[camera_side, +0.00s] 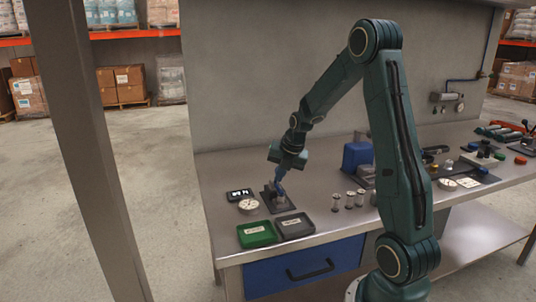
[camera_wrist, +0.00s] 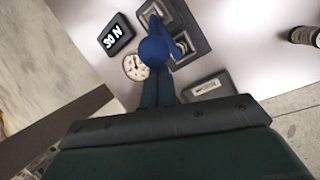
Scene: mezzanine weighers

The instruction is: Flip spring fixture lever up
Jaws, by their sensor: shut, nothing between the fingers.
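The spring fixture (camera_side: 284,206) sits on a dark base plate near the left end of the bench. In the wrist view its dark plate with grey metal parts (camera_wrist: 193,40) shows at the top. My gripper (camera_side: 278,181) is low over the fixture, its blue fingers pointing down; they also show in the wrist view (camera_wrist: 157,92). The fingers are shut and hold nothing. A rounded blue shape ahead of them covers part of the fixture.
A display (camera_wrist: 116,36) reading 30 N and a round dial (camera_side: 249,205) stand left of the fixture. A green tray (camera_side: 257,241) and a dark grey tray (camera_side: 294,231) lie in front. Small metal cylinders (camera_side: 350,201) and a blue block (camera_side: 357,156) stand to the right.

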